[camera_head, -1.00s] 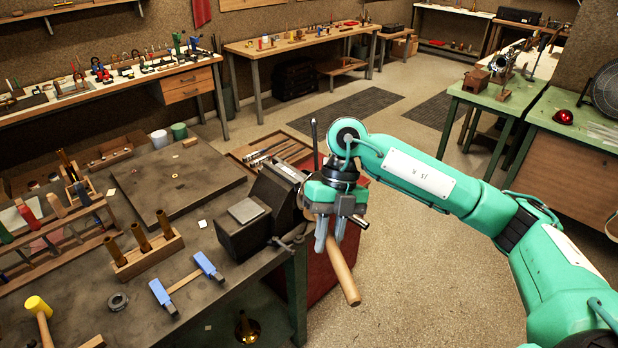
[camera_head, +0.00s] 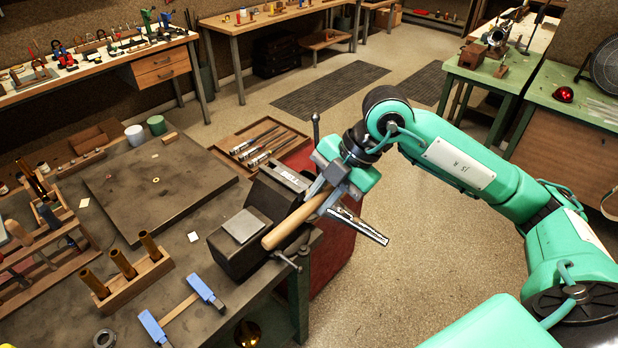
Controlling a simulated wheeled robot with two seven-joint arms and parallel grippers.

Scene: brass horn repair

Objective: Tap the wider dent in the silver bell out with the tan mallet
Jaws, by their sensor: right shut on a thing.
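My right gripper (camera_head: 322,203) is shut on a tan wooden handle (camera_head: 287,224), which I take to be the tan mallet's. The handle slants down to the left in front of the dark vise (camera_head: 243,245); I cannot tell if it touches it. The mallet's head cannot be made out. My left gripper is not in view.
A tray of tools (camera_head: 262,148) stands behind the vise. Open floor (camera_head: 420,270) lies to the right, before the green benches (camera_head: 590,120).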

